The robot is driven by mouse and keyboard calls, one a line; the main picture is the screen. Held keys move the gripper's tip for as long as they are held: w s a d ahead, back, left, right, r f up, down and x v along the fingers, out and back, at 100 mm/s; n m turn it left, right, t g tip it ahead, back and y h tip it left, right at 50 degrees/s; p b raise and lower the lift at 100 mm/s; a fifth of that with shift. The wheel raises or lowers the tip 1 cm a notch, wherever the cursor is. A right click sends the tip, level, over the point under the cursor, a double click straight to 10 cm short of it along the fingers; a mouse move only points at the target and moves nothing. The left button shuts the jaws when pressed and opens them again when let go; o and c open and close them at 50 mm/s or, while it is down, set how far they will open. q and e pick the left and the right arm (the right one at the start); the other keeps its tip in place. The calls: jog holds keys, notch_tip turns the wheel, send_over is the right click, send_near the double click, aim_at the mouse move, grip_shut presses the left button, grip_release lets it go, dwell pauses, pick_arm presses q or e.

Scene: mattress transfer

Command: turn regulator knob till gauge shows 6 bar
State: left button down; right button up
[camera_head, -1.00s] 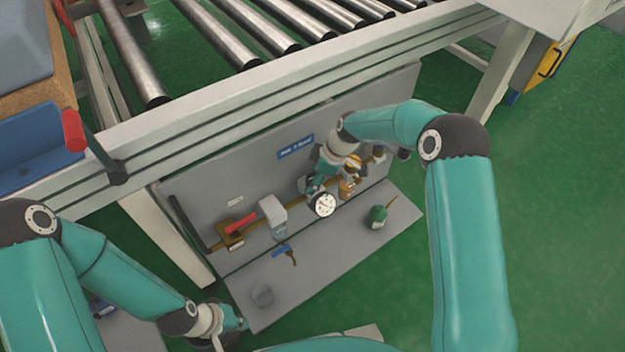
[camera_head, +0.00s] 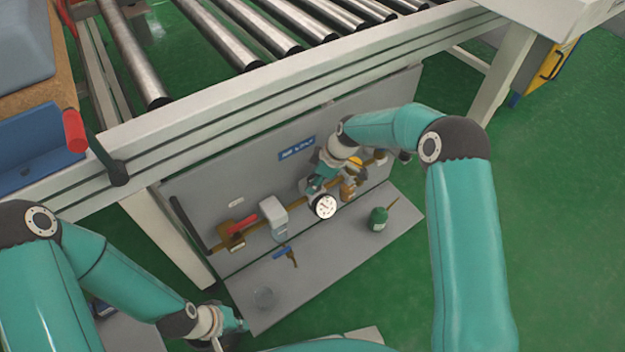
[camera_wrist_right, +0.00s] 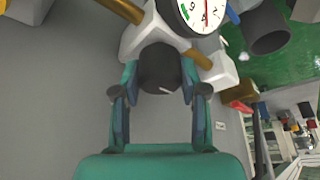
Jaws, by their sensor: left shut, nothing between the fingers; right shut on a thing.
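The round white gauge (camera_head: 324,206) faces up on the brass pipe assembly in the head view; its digits are too small to read there. In the right wrist view the gauge (camera_wrist_right: 203,12) is cut off by the top edge. A red needle part and some digits show, but I cannot tell the reading. The dark regulator knob (camera_wrist_right: 160,68) sits just below the gauge in that view, between the fingers of my right gripper (camera_wrist_right: 160,80), which is shut on it. My right gripper (camera_head: 316,184) partly hides the regulator in the head view. My left gripper (camera_head: 240,322) is shut and empty at the bottom.
A red-handled valve (camera_head: 242,224) and a grey-white filter unit (camera_head: 273,217) sit left of the gauge on the pipe. The conveyor frame (camera_head: 300,80) runs above.

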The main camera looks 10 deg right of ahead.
jog(key=shift+s, duration=0.1)
jog(key=m+t+h, duration=0.1)
jog(key=m, duration=0.2)
jog(key=shift+f+m, duration=0.1)
jog(key=shift+m, duration=0.2)
jog(key=shift+d+f+m+b, duration=0.1)
jog(key=shift+f+m+b, duration=0.05)
jog(key=shift+m+b, duration=0.7)
jog(key=m+h+b, duration=0.1)
jog(key=m+b, duration=0.1)
jog(key=b, duration=0.2)
jog(key=m+t+h+b, duration=0.1)
jog(key=m+b, duration=0.2)
jog(key=b, duration=0.2)
jog(key=shift+f, duration=0.1)
jog(key=shift+r+m+h+b, duration=0.2)
jog(key=shift+m+h+b, duration=0.2)
jog(key=shift+m+b, duration=0.3)
jog(key=o, duration=1.1)
jog(key=shift+r, duration=0.1)
jog(key=shift+o, duration=0.2)
